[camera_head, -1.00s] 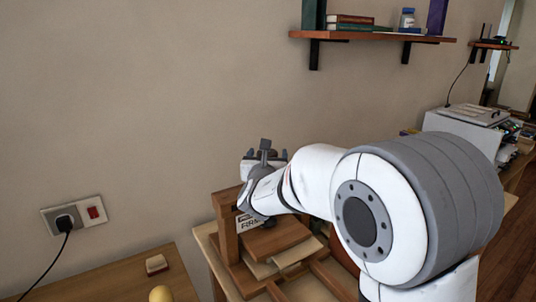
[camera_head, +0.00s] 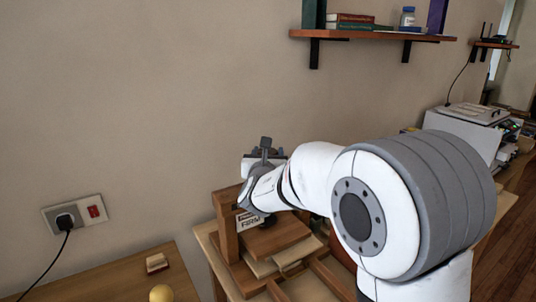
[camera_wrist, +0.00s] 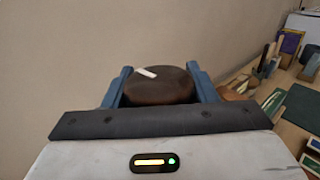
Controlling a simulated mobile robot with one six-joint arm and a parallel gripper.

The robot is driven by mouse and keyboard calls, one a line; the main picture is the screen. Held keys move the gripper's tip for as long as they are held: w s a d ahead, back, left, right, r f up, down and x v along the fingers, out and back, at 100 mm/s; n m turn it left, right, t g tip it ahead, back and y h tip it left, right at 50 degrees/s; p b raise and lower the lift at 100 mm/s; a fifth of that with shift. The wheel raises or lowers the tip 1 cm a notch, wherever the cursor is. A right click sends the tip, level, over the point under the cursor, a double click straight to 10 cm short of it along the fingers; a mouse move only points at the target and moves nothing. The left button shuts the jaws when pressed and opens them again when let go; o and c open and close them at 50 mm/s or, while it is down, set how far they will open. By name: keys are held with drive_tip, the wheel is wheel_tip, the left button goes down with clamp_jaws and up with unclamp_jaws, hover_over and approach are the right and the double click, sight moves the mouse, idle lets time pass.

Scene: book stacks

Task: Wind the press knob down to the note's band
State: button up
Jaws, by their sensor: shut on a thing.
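The press knob (camera_wrist: 160,88) is a dark brown round wooden knob with a white mark on its top, toward the left, in the wrist view. My gripper (camera_wrist: 159,69) is shut on it, one blue finger on each side. In the head view my gripper hides the knob. The wooden press (camera_head: 226,232) stands on a table, with a flat wooden board (camera_head: 280,236) over pale sheets. A white note (camera_head: 249,221) reading "FIRM" shows beside the press post, partly covered by my gripper. Its band cannot be made out.
A wooden table (camera_head: 130,278) at the lower left holds a small red-and-cream block (camera_head: 156,262) and a yellow ball (camera_head: 160,293). A shelf (camera_head: 370,37) with books hangs above. A white machine (camera_head: 465,130) stands at the right.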

drive_tip(key=m+g+h+p, duration=0.1)
drive_tip(key=m+h, duration=0.1)
drive_tip(key=h, duration=0.1)
drive_tip(key=m+g+h+p, duration=0.1)
drive_tip(key=m+h+p, duration=0.1)
drive_tip(key=h, duration=0.1)
drive_tip(key=m+g+h+p, duration=0.1)
drive_tip(key=m+h, duration=0.1)
drive_tip(key=h, duration=0.1)
drive_tip(key=shift+s+d+r, duration=0.15)
drive_tip(key=shift+d, duration=0.2)
drive_tip(key=m+g+h+p, duration=0.1)
drive_tip(key=m+g+h, duration=0.1)
drive_tip(key=m+g+h+p, duration=0.3)
drive_tip(key=g+p, duration=0.1)
drive_tip(key=shift+s+d+r+m+h, duration=0.15)
drive_tip(key=shift+s+d+m+h, duration=0.15)
drive_tip(key=shift+m+h, duration=0.1)
drive_tip(key=shift+g, duration=0.4)
drive_tip(key=o, duration=1)
drive_tip(key=shift+f, duration=0.25)
drive_tip(key=shift+c, duration=0.2)
drive_tip(key=shift+s, duration=0.1)
drive_tip(key=v, duration=0.7)
drive_tip(key=shift+s+a, duration=0.15)
drive_tip(key=shift+a, duration=0.2)
